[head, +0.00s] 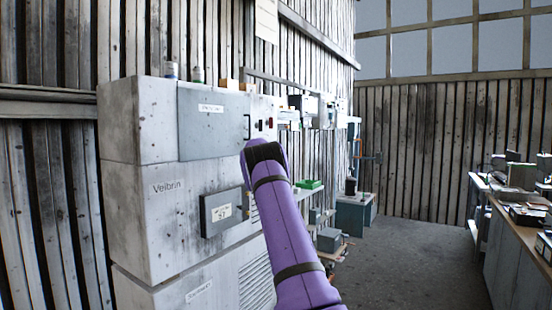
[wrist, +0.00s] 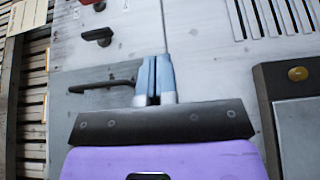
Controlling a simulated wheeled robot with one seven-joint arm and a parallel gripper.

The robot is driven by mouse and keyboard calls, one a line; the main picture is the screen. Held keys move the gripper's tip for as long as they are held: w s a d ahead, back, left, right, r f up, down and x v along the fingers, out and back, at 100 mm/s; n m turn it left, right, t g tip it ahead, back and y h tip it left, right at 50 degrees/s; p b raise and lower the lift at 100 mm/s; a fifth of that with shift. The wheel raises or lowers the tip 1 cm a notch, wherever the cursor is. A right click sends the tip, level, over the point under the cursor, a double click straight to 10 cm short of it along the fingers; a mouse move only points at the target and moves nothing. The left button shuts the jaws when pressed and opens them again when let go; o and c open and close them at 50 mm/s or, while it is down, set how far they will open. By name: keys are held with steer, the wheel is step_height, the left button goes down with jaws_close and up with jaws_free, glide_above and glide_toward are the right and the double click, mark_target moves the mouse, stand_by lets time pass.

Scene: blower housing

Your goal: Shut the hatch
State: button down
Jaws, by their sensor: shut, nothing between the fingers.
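The hatch (head: 212,128) is a flat grey panel with a white label, high on the front of the pale cabinet (head: 140,205) marked "Velbrin". It looks flush or nearly flush with the front; I cannot tell whether a small gap remains. Its dark bar handle (head: 248,127) is at its right edge and also shows in the wrist view (wrist: 103,86). In the wrist view my gripper (wrist: 154,60) has its two blue-grey fingers together and empty, beside the handle at the hatch's edge. Contact cannot be told. In the head view my purple arm hides the fingers near the hatch's lower right corner.
A dark-framed box (head: 222,211) protrudes from the cabinet below the hatch. Red and black controls (head: 264,125) sit right of the handle. Small jars and blocks stand on the cabinet top. A cluttered workbench (head: 520,225) stands at far right, with open floor (head: 420,265) between.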

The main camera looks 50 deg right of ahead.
steer(key=s, duration=0.7)
steer(key=shift+s+d, duration=0.3)
steer(key=shift+s, duration=0.05)
